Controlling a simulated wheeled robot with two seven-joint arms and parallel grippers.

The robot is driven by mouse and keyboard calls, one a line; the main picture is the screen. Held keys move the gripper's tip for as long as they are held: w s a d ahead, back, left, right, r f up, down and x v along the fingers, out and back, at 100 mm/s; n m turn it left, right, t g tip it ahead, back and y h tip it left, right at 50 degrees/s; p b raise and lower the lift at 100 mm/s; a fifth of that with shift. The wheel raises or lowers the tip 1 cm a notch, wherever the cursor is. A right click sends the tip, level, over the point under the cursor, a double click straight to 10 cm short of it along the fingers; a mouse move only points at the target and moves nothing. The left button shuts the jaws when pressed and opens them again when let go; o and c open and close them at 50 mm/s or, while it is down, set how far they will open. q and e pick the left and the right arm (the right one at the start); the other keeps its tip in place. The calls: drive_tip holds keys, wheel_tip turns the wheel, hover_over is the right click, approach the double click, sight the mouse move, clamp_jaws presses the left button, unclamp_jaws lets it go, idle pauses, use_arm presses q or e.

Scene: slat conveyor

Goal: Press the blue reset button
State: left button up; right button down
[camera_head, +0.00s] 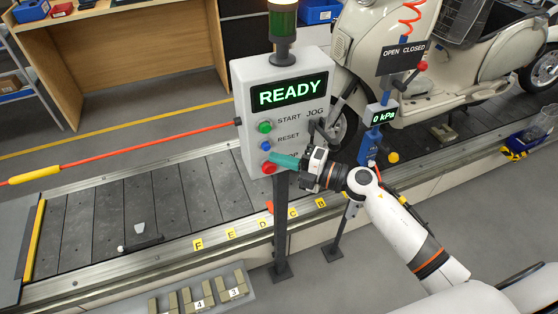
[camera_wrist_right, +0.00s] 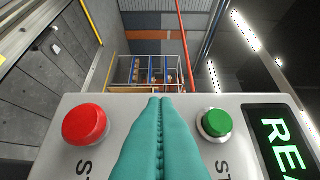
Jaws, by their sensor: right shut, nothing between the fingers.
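The blue reset button (camera_head: 265,146) sits on the grey control box (camera_head: 246,98), between the green start button (camera_head: 265,127) above and the red stop button (camera_head: 268,168) below. My right gripper (camera_head: 272,158) is shut and empty, its teal fingers pointing at the panel just below the blue button in the head view. In the right wrist view the shut fingertips (camera_wrist_right: 160,102) lie between the red button (camera_wrist_right: 86,125) and the green button (camera_wrist_right: 215,123). The blue button is hidden there behind the fingers. Whether the fingers touch the panel cannot be told. My left gripper is out of view.
The box display (camera_head: 290,92) reads READY, and the box stands on a post (camera_head: 281,225) before the slat conveyor (camera_head: 100,215). A gauge post (camera_head: 377,130) stands to the right. A cream scooter (camera_head: 390,50) is behind. A red pull cord (camera_head: 150,145) runs left from the box.

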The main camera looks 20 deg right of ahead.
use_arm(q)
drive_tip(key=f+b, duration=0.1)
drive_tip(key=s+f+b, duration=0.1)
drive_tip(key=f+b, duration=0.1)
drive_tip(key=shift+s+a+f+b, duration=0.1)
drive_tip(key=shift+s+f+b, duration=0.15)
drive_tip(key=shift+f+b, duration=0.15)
use_arm(e)
drive_tip(key=v, duration=1)
drive_tip(key=shift+s, duration=0.6)
drive_tip(key=shift+f, duration=0.1)
